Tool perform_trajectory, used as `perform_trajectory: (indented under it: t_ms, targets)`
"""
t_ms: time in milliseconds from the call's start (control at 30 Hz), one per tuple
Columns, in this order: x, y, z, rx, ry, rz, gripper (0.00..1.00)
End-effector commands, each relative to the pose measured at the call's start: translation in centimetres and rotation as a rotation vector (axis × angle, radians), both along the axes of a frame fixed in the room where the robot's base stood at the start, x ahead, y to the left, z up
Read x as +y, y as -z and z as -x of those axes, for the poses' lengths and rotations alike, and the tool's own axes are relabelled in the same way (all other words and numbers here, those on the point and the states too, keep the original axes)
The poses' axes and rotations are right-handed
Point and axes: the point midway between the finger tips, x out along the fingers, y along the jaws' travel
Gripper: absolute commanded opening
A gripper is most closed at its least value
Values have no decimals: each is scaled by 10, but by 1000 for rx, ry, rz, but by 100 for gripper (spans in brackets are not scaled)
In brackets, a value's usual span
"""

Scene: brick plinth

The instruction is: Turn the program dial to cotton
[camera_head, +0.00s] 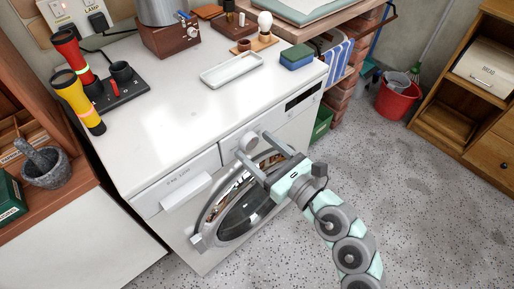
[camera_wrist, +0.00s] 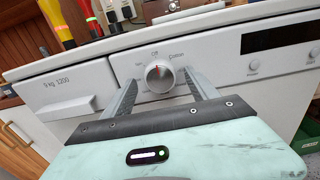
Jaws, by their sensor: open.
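The round white program dial (camera_wrist: 159,74) is on the washing machine's front panel (camera_wrist: 90,77). Its small red mark points up, toward the "Off" label. The "Cotton" label (camera_wrist: 176,54) is printed to the upper right of the dial. In the head view the dial (camera_head: 248,141) shows at the panel's top edge. My gripper (camera_head: 254,146) is open, with one finger on each side of the dial. In the wrist view a gap shows between the dial and each finger; I cannot tell whether the tips touch the panel.
The detergent drawer (camera_head: 186,191) is left of the dial, and a dark display (camera_head: 303,95) is to the right. The round glass door (camera_head: 240,210) is below my gripper.

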Motion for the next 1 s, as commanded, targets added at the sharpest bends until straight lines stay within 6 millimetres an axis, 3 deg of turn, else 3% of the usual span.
perform_trajectory:
  t_ms: [367,1000]
  targets:
    - [4,0,-5,0,0,0,68]
    - [4,0,-5,0,0,0,16]
